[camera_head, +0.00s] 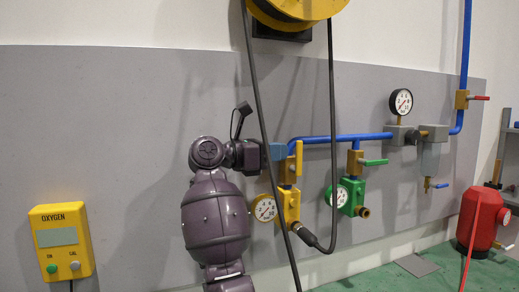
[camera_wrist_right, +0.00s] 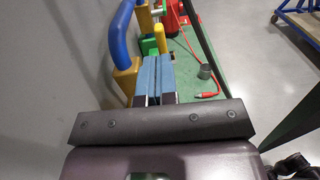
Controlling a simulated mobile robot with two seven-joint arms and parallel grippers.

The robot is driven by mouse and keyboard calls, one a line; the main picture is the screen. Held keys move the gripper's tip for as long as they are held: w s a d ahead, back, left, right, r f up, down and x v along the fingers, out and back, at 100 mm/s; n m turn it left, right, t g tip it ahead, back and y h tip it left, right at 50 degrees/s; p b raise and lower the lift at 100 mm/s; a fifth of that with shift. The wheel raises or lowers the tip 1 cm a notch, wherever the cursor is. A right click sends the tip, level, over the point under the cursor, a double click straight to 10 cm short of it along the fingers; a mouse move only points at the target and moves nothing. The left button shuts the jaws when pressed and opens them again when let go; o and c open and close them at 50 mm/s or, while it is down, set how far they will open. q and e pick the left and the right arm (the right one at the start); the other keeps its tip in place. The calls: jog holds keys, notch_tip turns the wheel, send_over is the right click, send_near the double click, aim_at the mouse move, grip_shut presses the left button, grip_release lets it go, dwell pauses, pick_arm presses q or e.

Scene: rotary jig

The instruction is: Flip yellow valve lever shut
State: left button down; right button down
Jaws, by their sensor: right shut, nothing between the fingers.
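The yellow valve lever (camera_head: 299,158) stands upright in the head view, beside a brass valve on the left drop of the blue pipe. The yellow regulator block (camera_head: 289,204) hangs below it. My right gripper (camera_head: 279,151) has blue fingers and is at the lever's left, close to it; I cannot tell whether they touch. In the right wrist view its fingers (camera_wrist_right: 158,78) are shut together with nothing between them. A brass-yellow block (camera_wrist_right: 126,78) is just left of them in that view. My left gripper is not in view.
A black hose (camera_head: 333,120) loops down from a yellow reel (camera_head: 296,10), passing close to my right gripper. A green lever (camera_head: 374,162) and green regulator (camera_head: 352,197) are to the right. A red tank (camera_head: 479,220) stands farther right. A yellow oxygen box (camera_head: 61,241) is at left.

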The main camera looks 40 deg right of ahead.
aim_at(299, 159)
jog(key=shift+x, duration=1.1)
jog(key=shift+d, duration=0.1)
